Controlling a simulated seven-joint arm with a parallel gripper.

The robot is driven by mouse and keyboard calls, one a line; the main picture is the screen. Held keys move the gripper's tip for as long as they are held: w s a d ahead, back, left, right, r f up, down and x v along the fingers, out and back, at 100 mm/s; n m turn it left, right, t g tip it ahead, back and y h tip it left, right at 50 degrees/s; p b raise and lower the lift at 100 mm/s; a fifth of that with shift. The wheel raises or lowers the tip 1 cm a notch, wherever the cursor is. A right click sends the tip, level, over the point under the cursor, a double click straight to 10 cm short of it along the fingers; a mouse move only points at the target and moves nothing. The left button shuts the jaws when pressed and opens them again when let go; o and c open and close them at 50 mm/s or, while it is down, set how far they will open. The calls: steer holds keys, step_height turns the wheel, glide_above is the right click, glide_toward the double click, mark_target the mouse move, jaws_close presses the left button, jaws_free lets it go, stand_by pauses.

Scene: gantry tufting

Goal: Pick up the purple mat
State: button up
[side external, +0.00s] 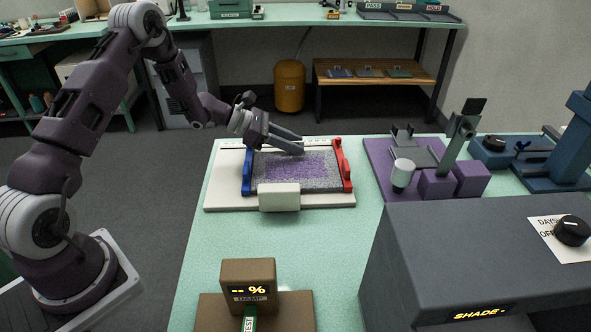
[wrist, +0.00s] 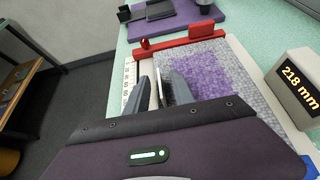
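The purple mat (side external: 297,168), grey with a speckled purple middle, lies flat on a white board (side external: 225,180) between a blue bar (side external: 247,170) at left and a red bar (side external: 342,165) at right. It also shows in the wrist view (wrist: 210,75). My gripper (side external: 302,145) is at the mat's far edge in the side view, its two fingers apart. In the wrist view, my gripper (wrist: 156,74) has one finger over the white board and the other by the mat's edge. I cannot tell whether either finger touches the mat.
A white box (side external: 279,196) stands at the mat's near edge; its display reads 218 mm in the wrist view. A purple fixture (side external: 420,165) stands to the right. A brown box (side external: 248,285) and a grey console (side external: 480,260) are in front. Green table between is clear.

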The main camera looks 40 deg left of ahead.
steer(key=shift+w+d+f, duration=0.15)
steer(key=shift+w+d, duration=0.05)
jaws_close()
stand_by(1.3)
